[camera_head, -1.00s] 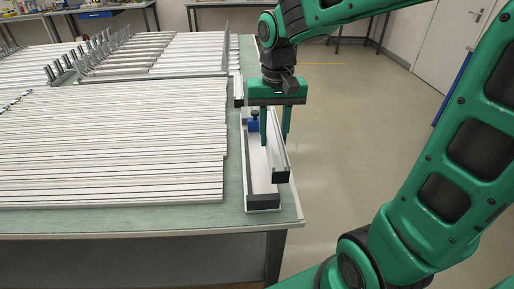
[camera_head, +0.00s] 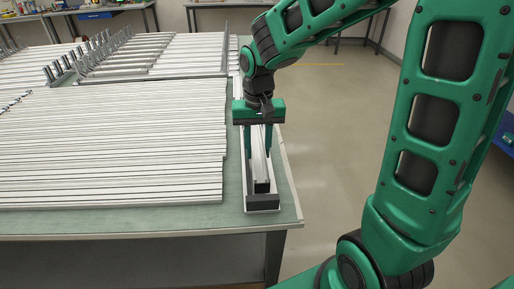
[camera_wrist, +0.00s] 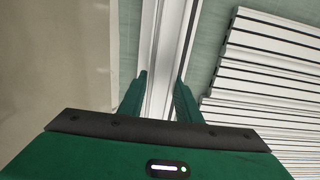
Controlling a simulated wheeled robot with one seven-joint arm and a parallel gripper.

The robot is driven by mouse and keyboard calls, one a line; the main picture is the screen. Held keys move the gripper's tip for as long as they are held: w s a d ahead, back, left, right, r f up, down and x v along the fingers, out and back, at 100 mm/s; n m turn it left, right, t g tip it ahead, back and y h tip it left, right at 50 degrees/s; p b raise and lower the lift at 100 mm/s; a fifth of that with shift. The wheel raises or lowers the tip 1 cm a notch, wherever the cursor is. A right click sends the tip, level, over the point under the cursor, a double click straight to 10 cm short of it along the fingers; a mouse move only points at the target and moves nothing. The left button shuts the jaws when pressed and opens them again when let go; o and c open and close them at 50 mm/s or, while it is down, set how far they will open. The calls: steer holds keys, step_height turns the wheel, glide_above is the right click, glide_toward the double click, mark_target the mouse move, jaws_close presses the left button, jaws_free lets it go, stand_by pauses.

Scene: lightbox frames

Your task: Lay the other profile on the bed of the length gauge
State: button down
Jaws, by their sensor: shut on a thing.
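The length gauge (camera_head: 263,208) is a long narrow light bed with a dark end block, lying along the right side of the table. My gripper (camera_head: 258,148) is above it, fingers pointing down, shut on a pale profile (camera_head: 258,167) with a dark near end. The profile lies lengthwise within the outline of the bed, its near end just behind the end block. I cannot tell whether it touches the bed. In the wrist view the profile (camera_wrist: 157,60) runs between my fingers (camera_wrist: 160,92). The far part of the gauge is hidden behind my gripper.
Many pale profiles (camera_head: 110,150) lie side by side on the green table (camera_head: 120,218), left of the gauge. Behind them is a rack with upright metal posts (camera_head: 100,48). The floor (camera_head: 335,120) right of the table is clear.

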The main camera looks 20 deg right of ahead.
mark_target(258, 147)
steer(key=shift+f, duration=0.6)
steer(key=c, duration=1.3)
jaws_free()
step_height(258, 147, up, 13)
steer(key=s+d+f+m, duration=0.1)
steer(key=s+d+f, duration=0.1)
steer(key=s+d, duration=0.3)
steer(key=s+d+f+m, duration=0.1)
steer(key=s+d+f, duration=0.2)
steer(key=s+d, duration=0.3)
steer(key=s+d+f, duration=0.2)
steer(key=s+d, duration=0.4)
steer(key=s, duration=0.6)
steer(key=shift+s+d+f+m, duration=0.2)
steer(key=shift+f+m, duration=0.1)
steer(key=shift+m, duration=0.1)
